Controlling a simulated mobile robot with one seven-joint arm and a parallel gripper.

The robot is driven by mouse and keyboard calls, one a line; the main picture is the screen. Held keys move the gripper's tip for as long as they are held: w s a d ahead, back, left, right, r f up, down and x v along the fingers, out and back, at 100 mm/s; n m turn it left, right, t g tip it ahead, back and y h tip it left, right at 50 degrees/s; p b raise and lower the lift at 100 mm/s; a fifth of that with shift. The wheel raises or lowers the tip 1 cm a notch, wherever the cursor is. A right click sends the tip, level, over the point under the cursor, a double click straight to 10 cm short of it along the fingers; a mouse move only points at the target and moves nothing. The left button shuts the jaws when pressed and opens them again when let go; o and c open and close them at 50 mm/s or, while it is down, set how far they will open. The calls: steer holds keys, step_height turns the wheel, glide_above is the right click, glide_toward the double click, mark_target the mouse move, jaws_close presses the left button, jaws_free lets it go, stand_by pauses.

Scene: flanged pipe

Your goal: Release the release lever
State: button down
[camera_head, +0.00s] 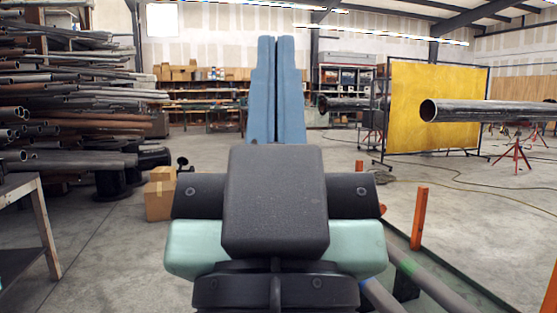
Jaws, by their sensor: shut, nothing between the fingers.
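My gripper (276,42) stands upright in the middle of the head view, seen from behind over my dark grey and pale green arm parts. Its two long blue fingers lie side by side, shut with only a thin dark line between them and nothing held. I cannot make out a release lever in this view; my arm and fingers cover the centre. A long grey pipe (490,111) enters from the right, well apart from the gripper. No flange shows on its open near end.
A rack of stacked pipes (70,100) fills the left. A cardboard box (160,195) stands on the floor at left. A yellow screen (425,80) stands behind the pipe. Orange posts (419,218) and grey rails (435,282) lie at lower right. Mid-right floor is largely open, with cables.

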step_height(320, 180, up, 35)
steer(key=p, duration=3.2)
steer(key=shift+r, duration=0.15)
